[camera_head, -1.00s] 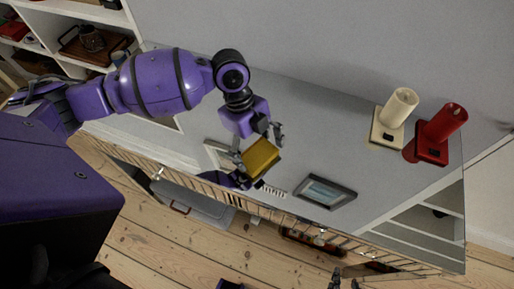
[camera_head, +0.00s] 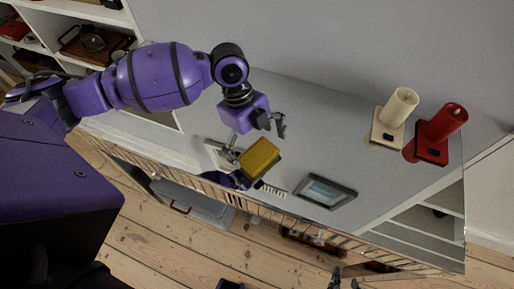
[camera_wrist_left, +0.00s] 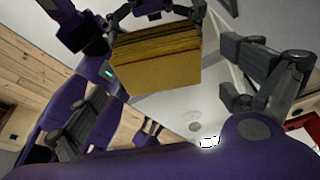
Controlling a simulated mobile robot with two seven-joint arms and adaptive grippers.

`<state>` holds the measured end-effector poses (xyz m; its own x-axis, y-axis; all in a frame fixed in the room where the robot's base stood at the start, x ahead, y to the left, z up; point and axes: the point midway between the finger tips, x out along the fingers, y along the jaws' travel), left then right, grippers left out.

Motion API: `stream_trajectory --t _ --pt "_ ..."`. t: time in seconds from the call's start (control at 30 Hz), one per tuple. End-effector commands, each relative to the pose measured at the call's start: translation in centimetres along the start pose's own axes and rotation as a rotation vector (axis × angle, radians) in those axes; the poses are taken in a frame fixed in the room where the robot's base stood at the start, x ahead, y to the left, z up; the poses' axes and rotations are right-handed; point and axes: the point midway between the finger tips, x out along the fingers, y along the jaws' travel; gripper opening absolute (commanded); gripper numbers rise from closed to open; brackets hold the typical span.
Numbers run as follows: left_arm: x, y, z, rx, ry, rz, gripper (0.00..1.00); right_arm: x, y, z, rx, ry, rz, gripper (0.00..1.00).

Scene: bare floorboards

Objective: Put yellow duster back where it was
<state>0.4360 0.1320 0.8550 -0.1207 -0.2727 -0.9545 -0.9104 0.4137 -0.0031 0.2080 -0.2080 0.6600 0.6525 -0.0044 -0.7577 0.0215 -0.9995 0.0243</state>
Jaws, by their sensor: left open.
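The yellow duster (camera_head: 260,158), a yellow-brown block, rests on the glossy grey cabinet top (camera_head: 320,130) near its front edge. It also shows large in the left wrist view (camera_wrist_left: 158,62), with layered edges along its upper side. My left gripper (camera_head: 258,143) is open just behind and above it. In the left wrist view its fingers stand wide apart on both sides, apparently clear of the duster. Contact under the duster is hidden. My right gripper (camera_head: 345,282) shows only as two dark, separated fingertips at the bottom edge, over the floor.
A framed picture (camera_head: 325,191) lies to the right of the duster. The middle of the top is clear.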

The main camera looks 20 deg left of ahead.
Motion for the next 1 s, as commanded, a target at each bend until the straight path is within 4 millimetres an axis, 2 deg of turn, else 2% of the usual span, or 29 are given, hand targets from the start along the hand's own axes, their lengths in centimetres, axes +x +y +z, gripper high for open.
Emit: stream_trajectory --t 0.3,0.5,0.67,1.0 --pt "-6.9 -0.1 0.1 0.0 -0.003 -0.004 1.0 -0.3 0.1 -0.3 0.002 0.004 0.001 0.4" --pt "-9.9 -0.1 0.0 0.0 -0.001 -0.003 1.0 -0.3 0.1 -0.4 0.002 0.004 0.001 0.4" --pt "-10.8 0.0 0.0 0.001 0.0 -0.001 1.0 -0.3 0.1 -0.3 0.003 0.003 0.001 0.4" --pt "-10.9 0.0 0.0 0.0 0.0 -0.001 1.0 -0.3 0.0 -0.3 0.002 0.003 0.001 0.4"
